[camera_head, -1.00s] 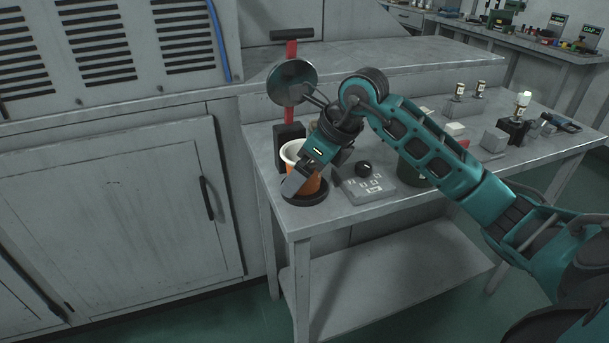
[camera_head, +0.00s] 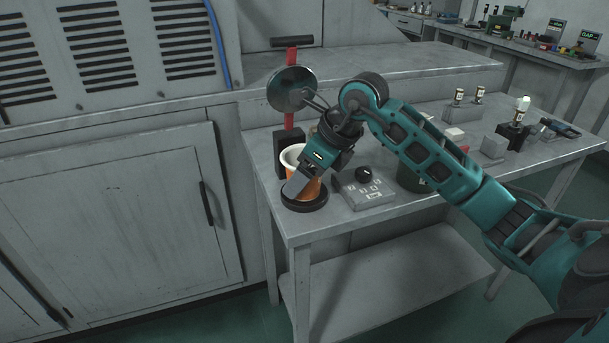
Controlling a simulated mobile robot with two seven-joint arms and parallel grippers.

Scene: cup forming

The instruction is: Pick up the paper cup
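The paper cup (camera_head: 314,188) is orange with a white rim and stands upright at the black round base of the press at the table's left end. My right gripper (camera_head: 296,182) is at the cup, tilted down from the upper right. One grey finger lies across the cup's front side. The other finger is hidden behind the cup or gripper body, so I cannot tell whether the fingers grip it. My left gripper is out of view.
The press has a red upright (camera_head: 291,57) and a round metal disc (camera_head: 291,88) just above the cup. A grey control box (camera_head: 372,197) with a black knob sits right of the cup. A dark green container (camera_head: 412,180) is partly behind my arm.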

